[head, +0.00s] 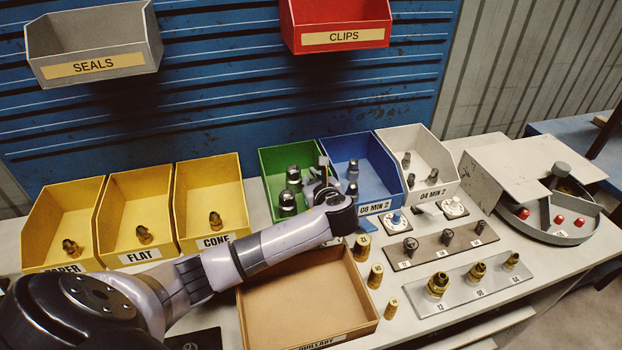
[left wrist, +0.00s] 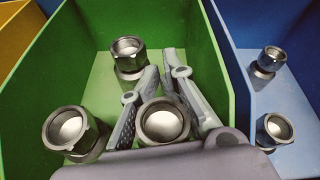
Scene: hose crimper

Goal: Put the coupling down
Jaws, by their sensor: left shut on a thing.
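My left gripper (head: 322,177) is over the right side of the green bin (head: 286,154), and its fingers also show in the left wrist view (left wrist: 163,88). It is shut on a grey metal coupling (left wrist: 163,124), seen from its round top end between the fingers. Whether this coupling touches the bin floor, I cannot tell. Two similar couplings stand in the green bin: one farther back (left wrist: 128,57) and one to the left (left wrist: 72,132). They show in the head view too, at the back (head: 293,175) and the front (head: 287,204). My right gripper is out of view.
The blue bin (head: 366,160) with smaller couplings adjoins on the right, then a white bin (head: 417,150). Yellow bins (head: 208,190) stand left. An empty cardboard tray (head: 300,300) lies in front. Brass fittings, labelled plates and a round crimper (head: 560,225) are to the right.

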